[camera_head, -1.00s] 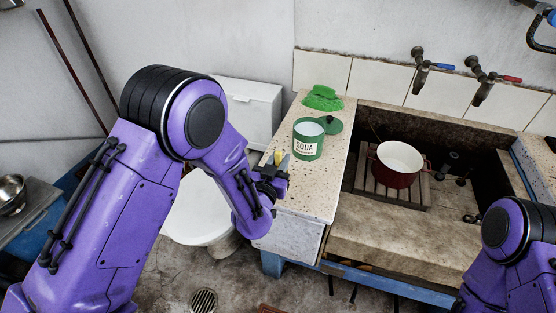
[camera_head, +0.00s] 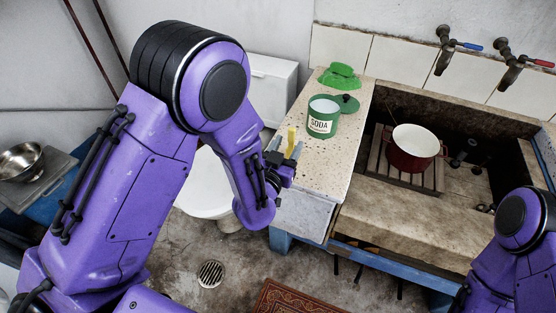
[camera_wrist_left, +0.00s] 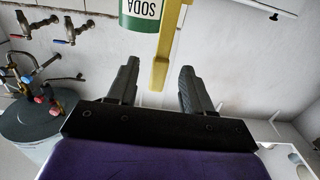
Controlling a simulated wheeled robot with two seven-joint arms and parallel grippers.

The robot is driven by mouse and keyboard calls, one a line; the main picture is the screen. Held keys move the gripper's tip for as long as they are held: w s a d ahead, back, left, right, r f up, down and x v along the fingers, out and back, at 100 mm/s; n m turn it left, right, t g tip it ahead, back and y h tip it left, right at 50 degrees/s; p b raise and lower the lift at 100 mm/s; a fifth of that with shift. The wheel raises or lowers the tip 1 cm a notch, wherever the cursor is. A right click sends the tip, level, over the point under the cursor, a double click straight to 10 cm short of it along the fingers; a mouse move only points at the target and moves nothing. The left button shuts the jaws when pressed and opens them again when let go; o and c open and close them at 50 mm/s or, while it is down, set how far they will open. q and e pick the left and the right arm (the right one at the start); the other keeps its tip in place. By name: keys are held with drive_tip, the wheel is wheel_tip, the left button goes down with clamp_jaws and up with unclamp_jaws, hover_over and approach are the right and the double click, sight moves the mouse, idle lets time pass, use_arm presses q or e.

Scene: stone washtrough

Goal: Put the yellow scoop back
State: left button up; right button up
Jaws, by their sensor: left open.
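The yellow scoop (camera_head: 291,140) shows as a narrow upright strip at the left edge of the speckled counter. In the left wrist view its long handle (camera_wrist_left: 166,55) hangs down, with its lower end between my finger tips and a gap on both sides. My left gripper (camera_head: 284,149) is open around that end; it also shows in the left wrist view (camera_wrist_left: 158,78). The scoop's other end is cut off there, and what supports it I cannot tell. The green SODA canister (camera_head: 322,118) stands open on the counter, with pale contents. My right gripper is out of view.
A dark green lid (camera_head: 347,103) lies beside the canister and a bright green cloth (camera_head: 339,76) behind it. A red pot (camera_head: 414,150) stands on a wooden rack in the stone trough (camera_head: 410,210). A white toilet (camera_head: 205,190) is left of the counter.

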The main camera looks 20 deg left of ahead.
use_arm(q)
drive_tip(key=s+b, duration=0.1)
drive_tip(key=s, duration=0.7)
drive_tip(key=s+a+f+n+g+y, duration=0.15)
drive_tip(key=s+a+f+g, duration=0.25)
drive_tip(key=f, duration=0.5)
drive_tip(key=s+a+f+n+g+y, duration=0.1)
drive_tip(key=s+a+f+n+g, duration=0.25)
drive_tip(key=f, duration=0.55)
drive_tip(key=s+a+f+n+g, duration=0.1)
drive_tip(key=s+a+f+g, duration=0.2)
drive_tip(key=s+f, duration=0.2)
drive_tip(key=s+a+f+n+g+y, duration=0.1)
drive_tip(key=s+a+f+g, duration=0.2)
drive_tip(key=s, duration=0.8)
wheel_tip(320, 180, down, 3)
drive_tip(key=shift+s+a+r+g, duration=0.1)
drive_tip(key=shift+s+a+g, duration=0.25)
drive_tip(key=shift+g, duration=0.2)
